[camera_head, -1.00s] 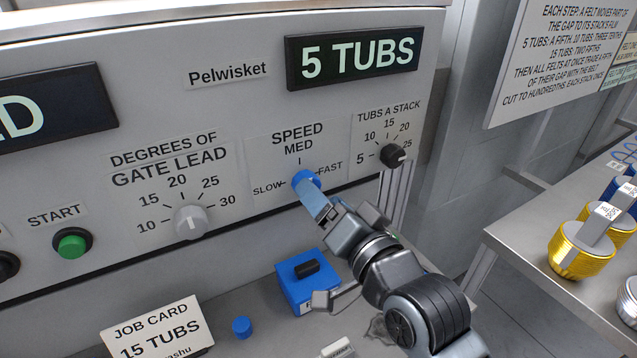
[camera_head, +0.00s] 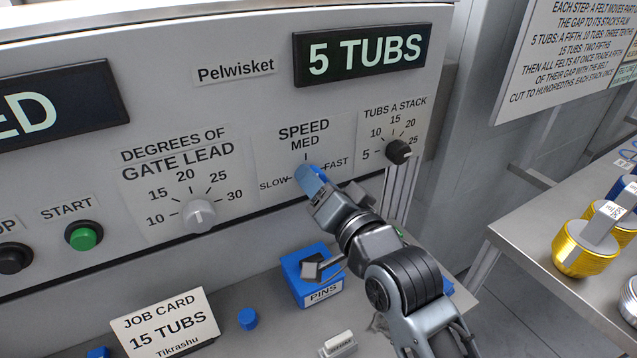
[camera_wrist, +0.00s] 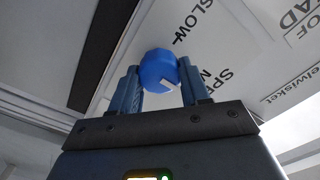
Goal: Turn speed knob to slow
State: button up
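The speed knob (camera_head: 321,173) is blue and sits on the grey panel under the SPEED label (camera_head: 304,131). SLOW is to its left, MED above it and FAST to its right. My gripper (camera_head: 312,181) is at the knob and its fingers cover part of it. In the wrist view, the knob (camera_wrist: 158,66) sits between the two fingers of my gripper (camera_wrist: 160,84), which appear to touch it on both sides. A white mark shows on the knob. I cannot tell clearly which setting it points to.
The gate lead knob (camera_head: 198,215) is to the left and the tubs-a-stack knob (camera_head: 398,151) close on the right. The green start button (camera_head: 84,236) is further left. Below my gripper stand a blue PINS box (camera_head: 322,293), a small blue cylinder (camera_head: 247,318) and a job card (camera_head: 166,324).

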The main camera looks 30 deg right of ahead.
jog(key=c, duration=0.4)
jog(key=shift+n, duration=0.3)
jog(key=n, duration=1.7)
jog(key=shift+a+r+p, duration=0.15)
jog(key=shift+a+p, duration=0.05)
jog(key=shift+p, duration=0.15)
jog(key=shift+n, duration=0.3)
jog(key=o, duration=1.1)
jog(key=shift+c, duration=0.2)
